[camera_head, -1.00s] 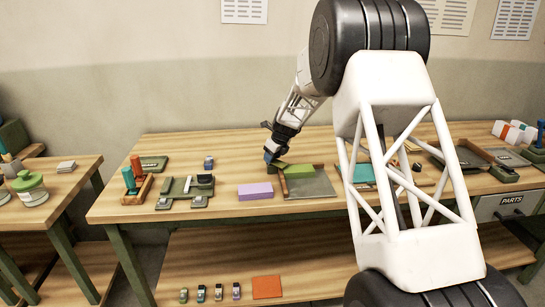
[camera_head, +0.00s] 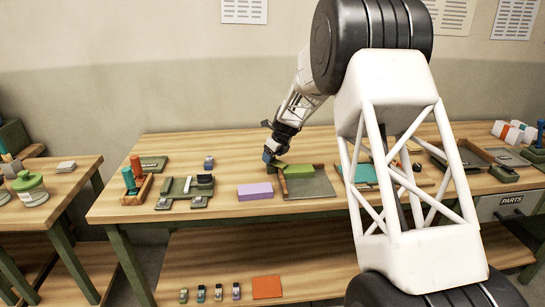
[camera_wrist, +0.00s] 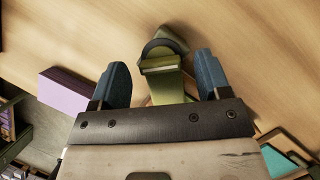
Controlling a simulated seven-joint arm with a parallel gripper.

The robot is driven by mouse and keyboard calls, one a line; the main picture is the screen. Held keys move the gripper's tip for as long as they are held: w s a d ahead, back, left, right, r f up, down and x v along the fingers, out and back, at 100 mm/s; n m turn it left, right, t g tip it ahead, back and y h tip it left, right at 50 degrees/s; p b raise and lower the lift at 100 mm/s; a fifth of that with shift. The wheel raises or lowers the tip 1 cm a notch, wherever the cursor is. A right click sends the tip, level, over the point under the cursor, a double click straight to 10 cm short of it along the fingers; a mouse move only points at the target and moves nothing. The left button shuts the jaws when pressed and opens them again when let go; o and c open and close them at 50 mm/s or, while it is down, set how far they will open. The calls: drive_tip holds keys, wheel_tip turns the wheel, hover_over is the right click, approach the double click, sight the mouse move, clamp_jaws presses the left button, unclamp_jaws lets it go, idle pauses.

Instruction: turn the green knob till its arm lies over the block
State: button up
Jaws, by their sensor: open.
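The green knob (camera_wrist: 165,62) shows between my fingers in the wrist view, with a raised bar and a darker rounded part behind it. A short green piece, perhaps its arm, points toward the top of that view. The purple block (camera_head: 255,191) lies on the bench just left of the knob; it also shows at the left in the wrist view (camera_wrist: 62,92). My gripper (camera_wrist: 162,76) is open, with one blue finger on either side of the knob. I cannot tell whether they touch it. In the head view my gripper (camera_head: 269,156) hides most of the knob.
A green-grey fixture (camera_head: 186,192) and a wooden holder (camera_head: 138,191) stand to the left. The bench in front of the purple block is bare.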

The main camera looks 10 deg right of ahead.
sight(279, 163)
drive_tip(key=shift+v, duration=3.6)
drive_tip(key=s+d+r+n, duration=0.1)
drive_tip(key=s+r+n, duration=0.3)
drive_tip(key=s, duration=0.6)
drive_tip(key=s+d+r+n+h, duration=0.1)
drive_tip(key=s+r+n, duration=0.4)
drive_tip(key=s, duration=0.5)
drive_tip(key=s+d+r+n, duration=0.1)
drive_tip(key=s+r+n, duration=0.3)
drive_tip(key=s, duration=0.6)
drive_tip(key=s+d+f+n+h, duration=0.1)
drive_tip(key=s+n, duration=0.6)
drive_tip(key=s, duration=1)
drive_tip(key=s+d+f+n+h, duration=0.1)
drive_tip(key=s+f+n, duration=0.2)
drive_tip(key=s+n, duration=0.4)
drive_tip(key=shift+s+d+g, duration=0.25)
drive_tip(key=shift+s+g, duration=0.05)
drive_tip(key=shift+s, duration=4.6)
